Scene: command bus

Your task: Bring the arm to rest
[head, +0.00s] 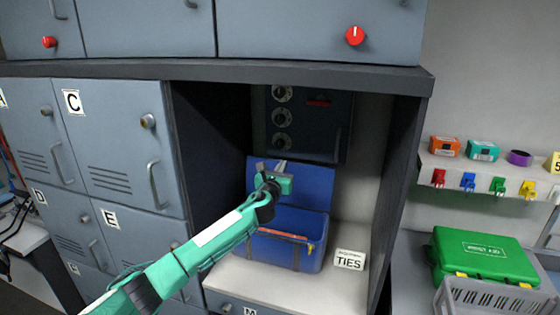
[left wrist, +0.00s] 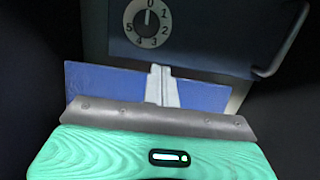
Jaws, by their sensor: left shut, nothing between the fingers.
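My left arm (head: 190,255) is green and reaches from the lower left into an open cubby. My left gripper (head: 281,166) is in front of the raised blue lid (head: 308,185) of a blue box (head: 280,252), above the box's opening. Its fingers are shut and empty. In the left wrist view the shut fingers (left wrist: 161,84) point at the dark panel behind, with the blue lid (left wrist: 205,92) around them. I cannot tell whether they touch the lid. My right gripper is in neither view.
The cubby's dark side walls flank the arm. A panel with dials (head: 283,118) is at the back. A "TIES" card (head: 349,260) stands right of the box. Lockers (head: 118,140) are left. A green case (head: 483,255) and a shelf (head: 490,170) are right.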

